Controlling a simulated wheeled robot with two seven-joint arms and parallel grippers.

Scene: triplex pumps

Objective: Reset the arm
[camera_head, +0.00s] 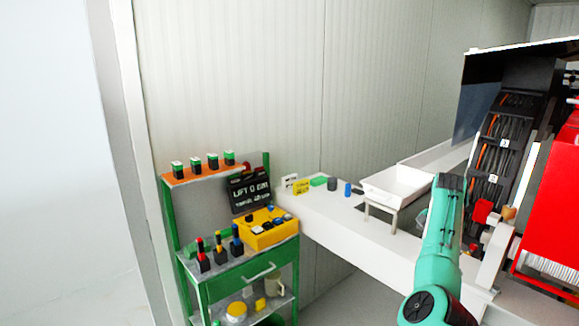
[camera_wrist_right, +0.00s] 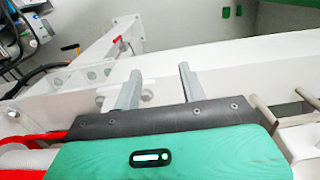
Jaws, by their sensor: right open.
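My right arm (camera_head: 441,240), teal with a dark joint, reaches up from the bottom right of the head view, in front of the white bench and beside the machinery. Its gripper cannot be made out clearly there. In the right wrist view my right gripper (camera_wrist_right: 158,72) shows two grey fingers standing apart with nothing between them, above a white beam. The dark mount and teal wrist housing fill the bottom of that view. My left arm and gripper are in neither view.
A green tool cart (camera_head: 222,270) with bottles and a yellow box (camera_head: 268,236) stands left. A white bench (camera_head: 330,226) carries small items and a white tray (camera_head: 398,187). Red machinery (camera_head: 550,215) and a hose reel (camera_head: 497,150) crowd the right. A white bracket (camera_wrist_right: 125,38) rises near the fingers.

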